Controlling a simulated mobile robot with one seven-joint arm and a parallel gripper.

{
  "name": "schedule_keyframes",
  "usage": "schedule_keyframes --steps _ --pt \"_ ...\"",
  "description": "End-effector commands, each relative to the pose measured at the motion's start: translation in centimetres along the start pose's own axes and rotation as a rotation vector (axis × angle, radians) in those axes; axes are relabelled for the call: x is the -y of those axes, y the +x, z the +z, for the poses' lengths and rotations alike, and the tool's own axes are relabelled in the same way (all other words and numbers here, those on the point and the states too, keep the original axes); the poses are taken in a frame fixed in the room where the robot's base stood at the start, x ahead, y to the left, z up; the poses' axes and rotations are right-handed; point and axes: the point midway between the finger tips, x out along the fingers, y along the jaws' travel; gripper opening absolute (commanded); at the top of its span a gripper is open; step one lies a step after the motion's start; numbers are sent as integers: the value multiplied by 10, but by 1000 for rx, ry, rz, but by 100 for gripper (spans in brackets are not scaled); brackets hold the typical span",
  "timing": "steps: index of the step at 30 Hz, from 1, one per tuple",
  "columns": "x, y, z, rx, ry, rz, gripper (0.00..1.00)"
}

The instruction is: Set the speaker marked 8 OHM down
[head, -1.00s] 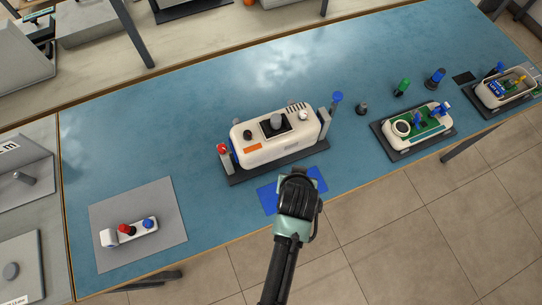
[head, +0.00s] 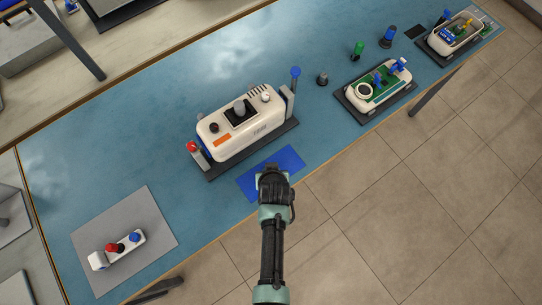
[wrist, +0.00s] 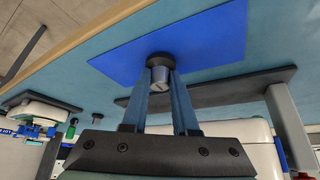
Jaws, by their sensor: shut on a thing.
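My gripper (wrist: 160,88) is shut on a small round speaker (wrist: 160,76) with a grey body and a dark rim. No 8 OHM marking can be read on it. The speaker is at the blue mat (wrist: 180,40), seen against its surface in the wrist view; I cannot tell whether it touches. In the head view my gripper (head: 271,175) is over the near part of the blue mat (head: 290,158) and hides the speaker.
A large white device (head: 240,140) on a dark base stands just behind the mat. A small dark speaker-like part (head: 322,78), a green part (head: 357,50) and a blue part (head: 388,37) stand farther right. A grey mat (head: 160,215) lies left. The table's front edge is close.

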Motion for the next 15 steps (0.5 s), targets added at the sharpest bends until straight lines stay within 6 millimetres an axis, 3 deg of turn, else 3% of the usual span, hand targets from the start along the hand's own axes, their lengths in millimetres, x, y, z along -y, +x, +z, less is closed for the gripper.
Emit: schedule_keyframes --steps 7,8,9,12,15 --pt "0 4 2 0 0 0 0" --pt "0 3 2 0 0 0 33" --pt "0 2 2 1 0 0 40" --pt "0 2 2 1 0 0 57" --pt "0 2 2 1 0 0 57"
